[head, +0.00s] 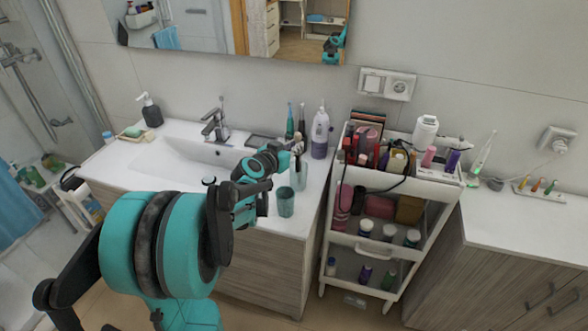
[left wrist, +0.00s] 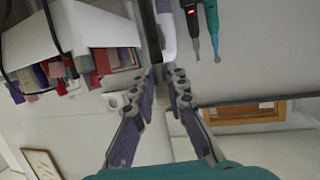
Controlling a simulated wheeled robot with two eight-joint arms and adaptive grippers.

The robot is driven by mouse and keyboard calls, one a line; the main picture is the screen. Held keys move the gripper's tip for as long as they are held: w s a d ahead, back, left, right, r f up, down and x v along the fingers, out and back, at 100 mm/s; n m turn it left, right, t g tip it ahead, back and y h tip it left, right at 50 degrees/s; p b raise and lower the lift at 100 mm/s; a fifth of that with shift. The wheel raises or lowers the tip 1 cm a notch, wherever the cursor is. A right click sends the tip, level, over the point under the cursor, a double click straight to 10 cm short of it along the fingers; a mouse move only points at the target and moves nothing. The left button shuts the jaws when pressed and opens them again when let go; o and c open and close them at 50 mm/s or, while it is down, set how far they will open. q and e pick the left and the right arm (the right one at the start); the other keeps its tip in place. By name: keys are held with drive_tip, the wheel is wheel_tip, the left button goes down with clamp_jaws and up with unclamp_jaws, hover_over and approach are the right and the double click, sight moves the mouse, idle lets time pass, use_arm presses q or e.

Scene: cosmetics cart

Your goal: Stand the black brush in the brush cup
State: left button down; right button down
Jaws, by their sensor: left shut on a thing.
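My left gripper (head: 294,152) is over the right end of the sink counter, shut on a thin dark stick that looks like the black brush (left wrist: 148,30). In the left wrist view, the fingertips (left wrist: 167,76) meet at the stick's base; the fingers hide part of it. In the head view the brush is too small to make out clearly. A teal cup (head: 285,203), which may be the brush cup, stands on the counter below the gripper. A pale see-through cup (head: 299,178) stands just behind it, under the fingers. My right gripper is not in view.
A white and purple bottle (head: 320,135) and an upright teal toothbrush (head: 290,122) stand behind the gripper. A crowded white cart (head: 450,190) stands close to the right. The sink basin (head: 190,155) lies to the left.

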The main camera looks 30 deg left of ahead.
sight(297, 161)
use_arm(q)
wheel_tip(297, 161, down, 6)
drive_tip(key=shift+f+b, duration=0.25)
drive_tip(key=shift+b, duration=0.75)
drive_tip(key=shift+f, duration=0.2)
drive_tip(key=c, duration=1.5)
unclamp_jaws()
drive_tip(key=shift+c, duration=0.2)
drive_tip(key=shift+r, duration=0.15)
